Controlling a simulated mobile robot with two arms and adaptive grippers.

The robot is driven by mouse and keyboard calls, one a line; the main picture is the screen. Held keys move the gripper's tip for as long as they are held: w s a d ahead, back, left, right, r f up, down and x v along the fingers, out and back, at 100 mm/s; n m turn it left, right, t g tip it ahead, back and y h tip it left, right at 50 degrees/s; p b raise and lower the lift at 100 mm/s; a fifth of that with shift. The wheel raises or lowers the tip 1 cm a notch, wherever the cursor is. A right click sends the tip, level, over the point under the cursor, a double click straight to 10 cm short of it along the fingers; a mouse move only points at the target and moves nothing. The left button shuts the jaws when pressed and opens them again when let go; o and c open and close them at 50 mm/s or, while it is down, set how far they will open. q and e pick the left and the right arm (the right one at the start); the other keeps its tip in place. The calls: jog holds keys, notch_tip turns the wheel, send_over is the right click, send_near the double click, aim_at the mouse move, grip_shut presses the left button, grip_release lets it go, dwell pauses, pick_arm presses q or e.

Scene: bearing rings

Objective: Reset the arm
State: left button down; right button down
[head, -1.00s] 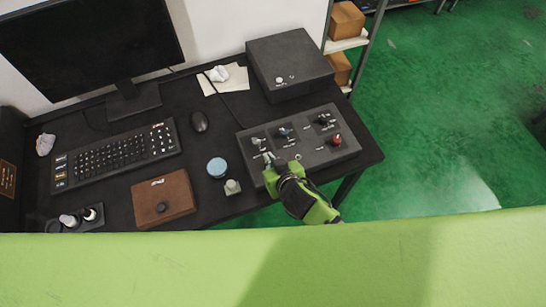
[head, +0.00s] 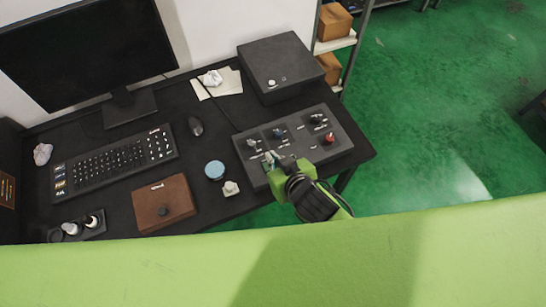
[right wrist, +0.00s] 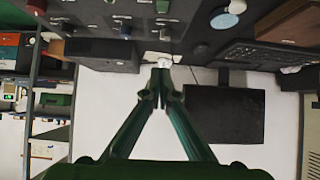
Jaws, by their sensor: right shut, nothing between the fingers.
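My right gripper (head: 271,160) is in the head view, over the front edge of a dark control panel (head: 340,146) that carries several knobs and switches. In the right wrist view its fingers (right wrist: 161,82) meet at the tips, shut and empty. In the head view I cannot tell whether the fingertips touch the panel. A red knob (head: 329,138) is at the panel's right side, and a blue-topped one (head: 278,133) is near its middle. My left gripper is not in view.
On the desk stand a monitor (head: 90,45), a keyboard (head: 112,166), a mouse (head: 196,126), a brown box (head: 178,190), a blue round item (head: 214,170) and a dark box (head: 283,70). A shelf (head: 345,40) stands at the back right. Green floor is free on the right.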

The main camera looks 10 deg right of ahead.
dwell(0.6)
jog(key=s+d+m+g+h, duration=0.25)
jog(key=s+d+g, duration=0.35)
jog(key=s+d, duration=1.1)
notch_tip(320, 180, down, 31)
jog(key=s+n+g+b, duration=0.1)
jog(key=s+g+b, duration=0.1)
jog(key=b, duration=0.2)
jog(key=s+d+f+b, duration=0.2)
jog(key=s+f+b, duration=0.1)
jog(key=s+f, duration=1.3)
notch_tip(320, 180, down, 3)
jog(key=shift+s+d+r+g+h, duration=0.15)
jog(key=shift+s+d+g+h, duration=0.15)
jog(key=shift+g+h, duration=0.1)
jog(key=shift+w+n, duration=0.15)
jog(key=shift+n, duration=0.1)
